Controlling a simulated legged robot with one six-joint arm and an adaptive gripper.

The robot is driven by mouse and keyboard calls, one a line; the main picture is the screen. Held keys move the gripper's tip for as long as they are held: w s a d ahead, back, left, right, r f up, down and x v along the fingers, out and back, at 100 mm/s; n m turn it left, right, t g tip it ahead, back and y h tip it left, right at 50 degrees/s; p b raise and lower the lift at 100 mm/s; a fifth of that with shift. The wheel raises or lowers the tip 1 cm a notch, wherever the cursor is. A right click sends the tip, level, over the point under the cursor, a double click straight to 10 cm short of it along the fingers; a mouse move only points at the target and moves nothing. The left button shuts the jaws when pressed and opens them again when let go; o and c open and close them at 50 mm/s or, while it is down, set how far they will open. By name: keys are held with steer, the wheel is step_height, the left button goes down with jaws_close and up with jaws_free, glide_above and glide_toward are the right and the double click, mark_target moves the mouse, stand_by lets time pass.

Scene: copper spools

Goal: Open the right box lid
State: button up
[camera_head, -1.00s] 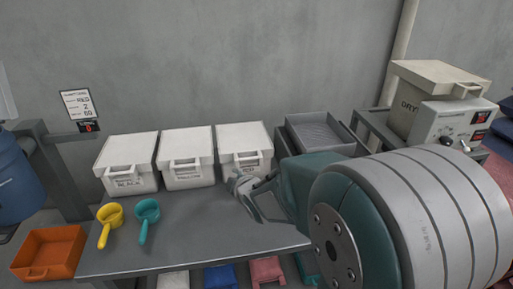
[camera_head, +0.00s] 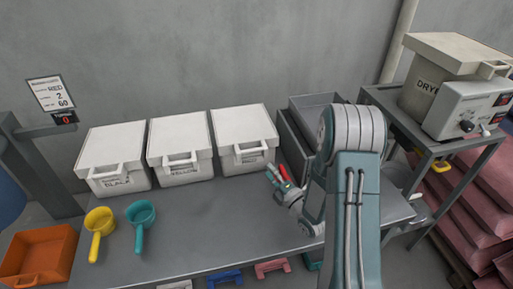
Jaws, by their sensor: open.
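Three white lidded boxes stand in a row at the back of the grey table. The right box (camera_head: 246,160) has its lid (camera_head: 241,125) shut, with a handle (camera_head: 250,150) at the lid's front edge. My gripper (camera_head: 278,173) is open and empty in front of the right box, a little to the right of its handle. It looks apart from the handle, though the exact gap is hard to judge. A red part shows at the gripper.
The middle box (camera_head: 180,141) and left box (camera_head: 112,150) are also shut. Yellow (camera_head: 98,228) and teal (camera_head: 140,222) scoops lie on the table's left. A grey tray (camera_head: 315,99) stands behind my arm. An orange bin (camera_head: 38,255) is at far left. The table (camera_head: 200,230) is clear in front.

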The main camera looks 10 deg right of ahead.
mark_target(251, 151)
steer(key=x, duration=1)
steer(key=shift+a+r, duration=0.1)
jaws_close()
